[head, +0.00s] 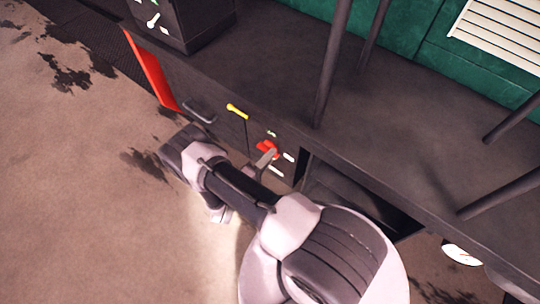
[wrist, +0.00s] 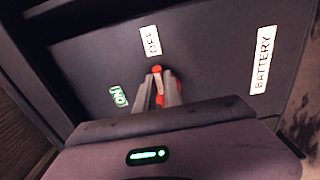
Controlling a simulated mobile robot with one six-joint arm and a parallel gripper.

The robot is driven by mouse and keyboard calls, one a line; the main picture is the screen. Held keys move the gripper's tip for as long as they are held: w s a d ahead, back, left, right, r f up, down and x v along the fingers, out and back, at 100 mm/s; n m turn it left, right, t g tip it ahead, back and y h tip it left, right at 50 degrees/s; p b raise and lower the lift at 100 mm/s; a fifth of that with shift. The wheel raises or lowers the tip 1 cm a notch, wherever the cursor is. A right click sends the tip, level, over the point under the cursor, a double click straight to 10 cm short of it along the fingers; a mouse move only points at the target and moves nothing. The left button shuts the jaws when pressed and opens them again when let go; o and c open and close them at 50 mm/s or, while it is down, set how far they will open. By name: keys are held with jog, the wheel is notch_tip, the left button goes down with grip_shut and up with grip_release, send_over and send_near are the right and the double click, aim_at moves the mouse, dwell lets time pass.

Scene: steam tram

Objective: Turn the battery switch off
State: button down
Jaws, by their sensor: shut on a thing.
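The red battery switch (wrist: 157,69) sits on a dark panel (wrist: 95,55). My gripper (wrist: 158,88) is shut on it, with a grey finger on either side of the red handle. The handle's tip shows between the fingers, below the OFF label (wrist: 151,40). The ON label (wrist: 119,96) is to the lower left and the BATTERY label (wrist: 262,60) to the right. The fingers hide part of the switch, so I cannot tell its exact setting. In the head view the red switch (head: 265,145) is on the tram's side panel, with my gripper (head: 267,157) at it.
A yellow handle (head: 237,111) and a dark bar handle (head: 199,111) are on the same side, left of the switch. An open dark recess (head: 350,195) lies to the right. Dark posts (head: 333,65) rise from the deck above. The ground (head: 80,180) at left is clear.

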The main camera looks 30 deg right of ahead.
dwell(0.4)
jog(key=c, duration=1.5)
grip_release()
jog(key=shift+o, duration=0.2)
jog(key=shift+a, duration=0.1)
jog(key=p+v, duration=0.2)
jog(key=v, duration=1.5)
jog(key=shift+p, duration=0.4)
jog(key=shift+s+a, duration=0.1)
